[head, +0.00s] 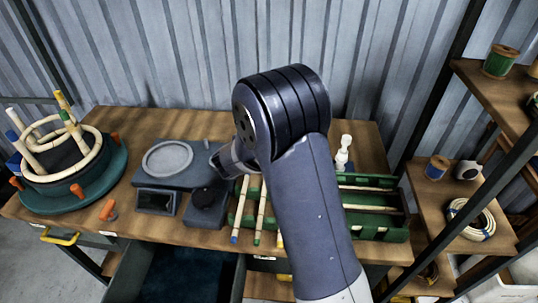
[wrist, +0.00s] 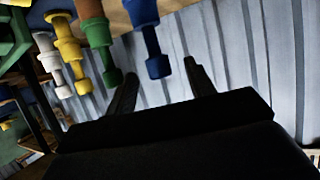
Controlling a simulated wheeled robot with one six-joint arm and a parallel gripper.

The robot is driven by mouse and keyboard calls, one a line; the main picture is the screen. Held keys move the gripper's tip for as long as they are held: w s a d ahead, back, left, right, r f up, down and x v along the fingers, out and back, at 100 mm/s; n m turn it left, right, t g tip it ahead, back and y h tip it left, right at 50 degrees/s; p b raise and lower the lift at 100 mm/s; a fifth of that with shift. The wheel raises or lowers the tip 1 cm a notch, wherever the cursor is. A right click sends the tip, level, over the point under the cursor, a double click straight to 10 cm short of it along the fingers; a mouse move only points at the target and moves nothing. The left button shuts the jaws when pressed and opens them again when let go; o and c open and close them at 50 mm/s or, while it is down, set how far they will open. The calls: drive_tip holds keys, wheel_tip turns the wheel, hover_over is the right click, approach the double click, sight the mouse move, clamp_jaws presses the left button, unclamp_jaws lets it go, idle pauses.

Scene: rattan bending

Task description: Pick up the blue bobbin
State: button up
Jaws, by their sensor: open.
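The blue bobbin (wrist: 142,14) shows at the top middle of the wrist view, with a narrow neck and a wider knob at its lower end in the picture. My gripper (wrist: 160,68) is open, its two dark fingers apart and pointing up in the picture. The bobbin's knob end shows in the gap between the fingertips; I see no finger closed on it. In the head view my arm hides the gripper's fingers and the bobbin.
In the wrist view, green (wrist: 98,32), yellow (wrist: 70,45) and white (wrist: 48,55) bobbins stand in a row beside the blue one. In the head view, a green rack (head: 375,222), a dark grey device (head: 180,165) and a round green stand (head: 75,190) occupy the wooden table.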

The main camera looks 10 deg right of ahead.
drive_tip(key=shift+r+p+x, duration=0.15)
drive_tip(key=shift+p+x, duration=0.05)
drive_tip(key=shift+x, duration=1.3)
drive_tip(key=shift+r+p+x, duration=0.15)
drive_tip(key=shift+x, duration=1.3)
drive_tip(key=shift+d, duration=0.15)
drive_tip(key=shift+c, duration=0.4)
clamp_jaws()
